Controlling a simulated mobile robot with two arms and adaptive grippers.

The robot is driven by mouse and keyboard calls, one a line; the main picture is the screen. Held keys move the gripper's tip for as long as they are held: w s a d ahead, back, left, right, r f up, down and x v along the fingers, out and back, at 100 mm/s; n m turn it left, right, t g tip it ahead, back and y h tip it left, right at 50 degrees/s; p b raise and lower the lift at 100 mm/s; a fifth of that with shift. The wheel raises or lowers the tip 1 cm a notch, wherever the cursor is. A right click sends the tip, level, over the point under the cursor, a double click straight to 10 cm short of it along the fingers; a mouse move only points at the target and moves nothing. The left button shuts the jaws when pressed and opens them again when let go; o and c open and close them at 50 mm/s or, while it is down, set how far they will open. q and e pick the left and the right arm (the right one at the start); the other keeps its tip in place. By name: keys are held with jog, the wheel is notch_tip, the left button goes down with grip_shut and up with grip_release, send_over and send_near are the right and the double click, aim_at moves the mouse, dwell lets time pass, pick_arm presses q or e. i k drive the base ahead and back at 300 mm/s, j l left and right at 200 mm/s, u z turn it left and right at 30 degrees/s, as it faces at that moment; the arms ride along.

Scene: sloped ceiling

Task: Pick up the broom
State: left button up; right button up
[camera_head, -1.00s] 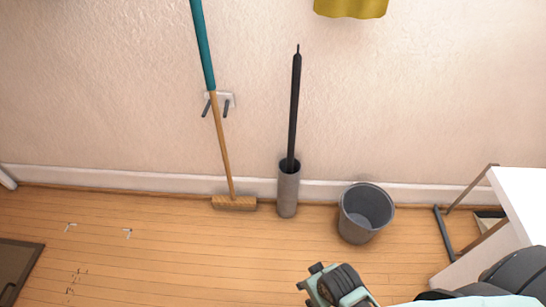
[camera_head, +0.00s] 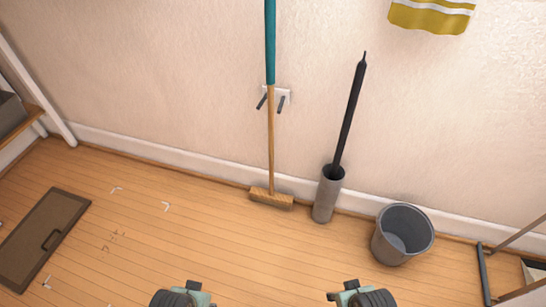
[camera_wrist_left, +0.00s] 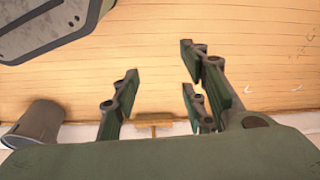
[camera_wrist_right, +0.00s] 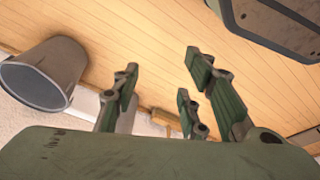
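The broom (camera_head: 271,130) stands upright against the wall, with a teal upper handle, a wooden lower handle and a wooden head on the floor. A wall hook (camera_head: 276,97) is at its handle. The broom head also shows in the left wrist view (camera_wrist_left: 153,124), beyond the fingers. My left gripper (camera_wrist_left: 160,95) is open and empty. My right gripper (camera_wrist_right: 165,100) is open and empty. In the head view both arms show only at the bottom edge, well short of the broom.
A grey cylinder holder (camera_head: 327,197) with a black umbrella-like stick (camera_head: 350,115) stands right of the broom. A grey bucket (camera_head: 402,234) is further right. A brown floor panel (camera_head: 42,240) lies at left. The floor before the broom is clear.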

aim_at(271, 197)
jog(key=i+l, duration=0.25)
jog(key=i, duration=0.2)
jog(key=i+l, duration=0.25)
jog(key=i, duration=0.15)
jog(key=i+u, duration=0.05)
